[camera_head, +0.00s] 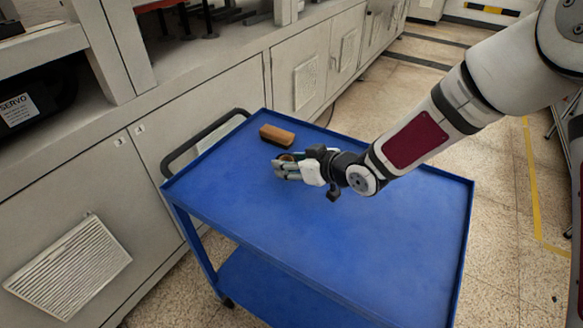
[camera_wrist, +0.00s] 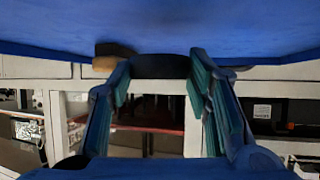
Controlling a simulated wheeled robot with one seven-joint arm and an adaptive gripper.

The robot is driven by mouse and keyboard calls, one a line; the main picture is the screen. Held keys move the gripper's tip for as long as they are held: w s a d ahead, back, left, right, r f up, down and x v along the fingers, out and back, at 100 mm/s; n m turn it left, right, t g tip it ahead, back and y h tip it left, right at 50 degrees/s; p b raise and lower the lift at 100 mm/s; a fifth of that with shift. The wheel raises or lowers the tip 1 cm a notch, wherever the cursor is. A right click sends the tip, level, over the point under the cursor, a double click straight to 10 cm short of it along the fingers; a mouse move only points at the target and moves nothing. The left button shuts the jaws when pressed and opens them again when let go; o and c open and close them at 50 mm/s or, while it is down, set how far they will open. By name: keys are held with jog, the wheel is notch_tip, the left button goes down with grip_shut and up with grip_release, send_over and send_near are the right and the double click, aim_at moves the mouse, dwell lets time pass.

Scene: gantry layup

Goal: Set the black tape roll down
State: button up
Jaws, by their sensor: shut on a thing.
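The black tape roll (camera_wrist: 160,66) is between the fingertips of my gripper (camera_wrist: 158,84) in the wrist view. My gripper is shut on it, with a finger on each side. In the head view my gripper (camera_head: 284,168) is low over the blue trolley top (camera_head: 330,240), near its back left part. Only a small dark and brown bit of the roll (camera_head: 287,157) shows there, mostly hidden by the fingers. I cannot tell whether the roll touches the trolley top.
A brown block or brush (camera_head: 277,135) lies on the trolley just behind my gripper; it also shows beside the left finger in the wrist view (camera_wrist: 106,62). A black handle (camera_head: 205,140) rises at the trolley's left edge. The trolley's front and right are clear. Grey cabinets (camera_head: 300,70) stand behind.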

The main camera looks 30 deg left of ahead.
jog(key=shift+f, duration=0.9)
jog(key=shift+f, duration=0.1)
